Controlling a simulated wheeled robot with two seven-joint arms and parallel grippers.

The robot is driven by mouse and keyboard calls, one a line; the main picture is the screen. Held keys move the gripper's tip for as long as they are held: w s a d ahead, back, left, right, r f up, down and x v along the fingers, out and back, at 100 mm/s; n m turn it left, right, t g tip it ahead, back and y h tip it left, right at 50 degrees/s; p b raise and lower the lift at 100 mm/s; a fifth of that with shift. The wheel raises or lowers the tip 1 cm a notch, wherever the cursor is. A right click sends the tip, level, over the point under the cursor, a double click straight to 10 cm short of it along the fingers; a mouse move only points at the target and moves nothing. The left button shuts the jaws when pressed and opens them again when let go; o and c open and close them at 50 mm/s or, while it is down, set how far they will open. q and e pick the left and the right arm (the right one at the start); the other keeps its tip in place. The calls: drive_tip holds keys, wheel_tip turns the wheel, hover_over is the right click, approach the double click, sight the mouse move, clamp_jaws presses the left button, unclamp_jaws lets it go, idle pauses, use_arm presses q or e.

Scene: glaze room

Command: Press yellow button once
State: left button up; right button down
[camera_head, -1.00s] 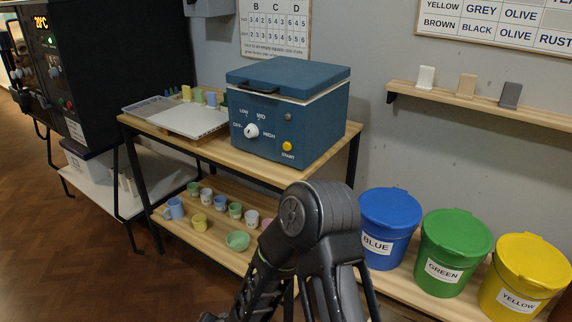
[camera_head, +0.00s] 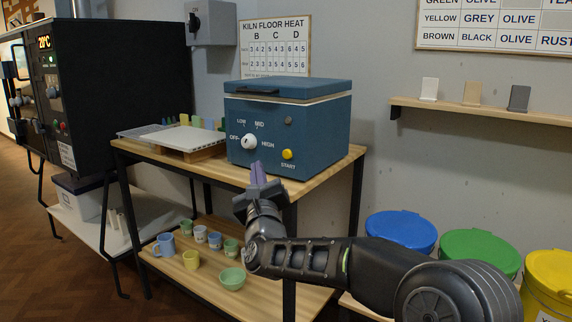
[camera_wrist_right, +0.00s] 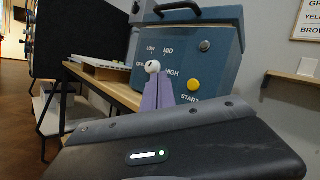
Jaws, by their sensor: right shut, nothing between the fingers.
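The yellow START button (camera_head: 288,154) is on the lower right of the front of the blue box-shaped kiln (camera_head: 320,125). It also shows in the right wrist view (camera_wrist_right: 194,85). A white dial (camera_head: 248,142) sits left of the button, with OFF, LOW, MID and HIGH around it. My right gripper (camera_head: 258,172) is shut and empty, its purplish fingers pointing up in front of the kiln, below and left of the button and apart from it. In the right wrist view the fingers (camera_wrist_right: 158,92) cover part of the kiln front below the dial. My left gripper is out of view.
The kiln stands on a wooden table (camera_head: 335,163) with a white tray (camera_head: 175,138) to its left. Cups and a green bowl (camera_head: 232,279) stand on the lower shelf. Blue (camera_head: 401,230), green (camera_head: 481,250) and yellow (camera_head: 550,275) lidded buckets stand at the right. A wall shelf (camera_head: 480,110) is above them.

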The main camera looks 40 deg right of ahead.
sight(287, 154)
drive_tip(key=shift+d, duration=0.1)
drive_tip(key=d, duration=0.2)
drive_tip(key=w+d+p, duration=0.1)
drive_tip(key=d, duration=0.1)
drive_tip(key=w+d, duration=0.1)
drive_tip(key=d, duration=0.1)
drive_tip(key=shift+d+f, duration=0.2)
drive_tip(key=shift+d, duration=0.2)
drive_tip(key=shift+w+d, duration=0.3)
drive_tip(key=shift+d, duration=0.2)
drive_tip(key=shift+d+r, duration=0.15)
drive_tip(key=shift+d, duration=0.05)
drive_tip(key=shift+b, duration=0.35)
idle(1.2)
